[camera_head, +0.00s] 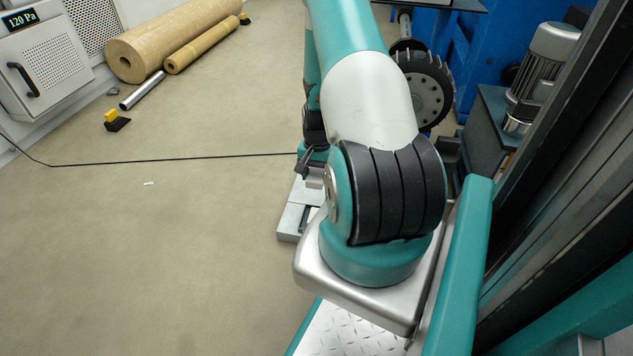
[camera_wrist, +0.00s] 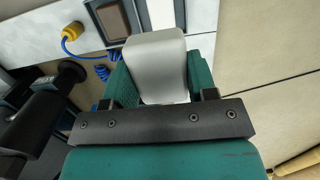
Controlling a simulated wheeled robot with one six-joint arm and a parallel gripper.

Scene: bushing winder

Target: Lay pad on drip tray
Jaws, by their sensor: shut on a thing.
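In the wrist view my gripper (camera_wrist: 160,72) has its two green fingers on either side of a pale grey, smooth piece with rounded corners (camera_wrist: 157,58). It is shut on this piece. I cannot tell for sure that it is the pad. Beyond it, at the top of the wrist view, is a shallow brown square with a dark rim (camera_wrist: 87,24); it may be the drip tray, but I cannot tell. In the head view my arm hides the held piece.
A yellow plug (camera_wrist: 73,30) with a blue coiled cable lies beside the dark-rimmed square. In the head view, brown rolls (camera_head: 170,42) lie at the back left, and a black cable (camera_head: 170,159) crosses the floor. A motor (camera_head: 545,65) stands at right. The left floor is mostly clear.

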